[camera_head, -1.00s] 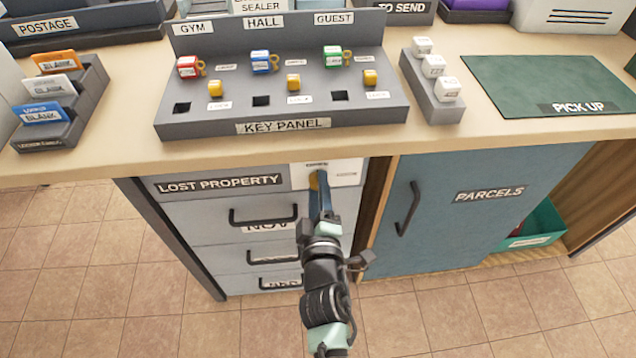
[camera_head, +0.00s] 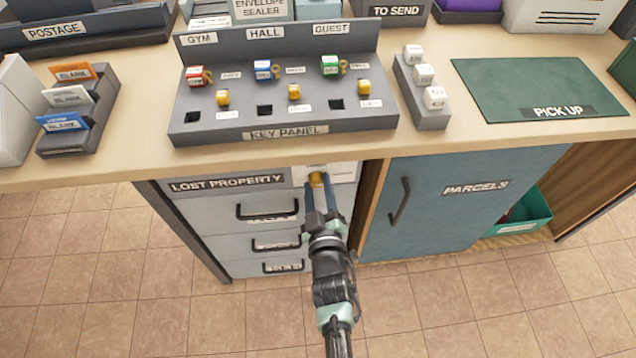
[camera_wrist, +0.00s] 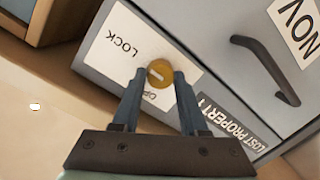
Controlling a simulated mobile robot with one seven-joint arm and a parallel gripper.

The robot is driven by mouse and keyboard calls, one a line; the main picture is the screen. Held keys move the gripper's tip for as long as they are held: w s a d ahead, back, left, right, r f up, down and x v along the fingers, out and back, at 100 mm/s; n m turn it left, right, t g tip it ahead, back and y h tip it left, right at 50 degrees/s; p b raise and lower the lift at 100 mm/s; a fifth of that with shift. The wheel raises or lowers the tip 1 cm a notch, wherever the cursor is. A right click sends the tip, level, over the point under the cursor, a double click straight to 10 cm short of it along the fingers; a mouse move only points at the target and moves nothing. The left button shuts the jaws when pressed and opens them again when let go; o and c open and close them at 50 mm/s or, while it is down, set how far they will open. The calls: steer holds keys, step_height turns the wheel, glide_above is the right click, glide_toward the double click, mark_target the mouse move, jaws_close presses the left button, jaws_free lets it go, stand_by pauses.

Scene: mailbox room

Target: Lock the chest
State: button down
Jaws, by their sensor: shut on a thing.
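The chest is the grey drawer unit marked LOST PROPERTY (camera_head: 226,184), under the counter. A round brass-yellow lock knob (camera_head: 317,178) sits on a white plate at its upper right. In the wrist view, the knob (camera_wrist: 158,74) shows a pale slot mark. The plate (camera_wrist: 118,48) reads LOCK on one side; its other word is partly hidden by my fingers. My gripper (camera_head: 318,187) is shut on the knob, with one blue-grey finger on each side of it.
Drawers with black handles (camera_head: 267,210) hang below the lock. The blue PARCELS door (camera_head: 455,200) stands to the right. The counter with the key panel (camera_head: 285,132) overhangs just above my gripper. The tiled floor in front is clear.

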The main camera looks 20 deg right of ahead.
stand_by(0.3)
steer(key=shift+c, duration=2.2)
jaws_free()
steer(key=shift+s, duration=0.15)
steer(key=v, duration=1.2)
steer(key=shift+s+a, duration=0.15)
steer(key=shift+s, duration=0.15)
steer(key=shift+r, duration=0.1)
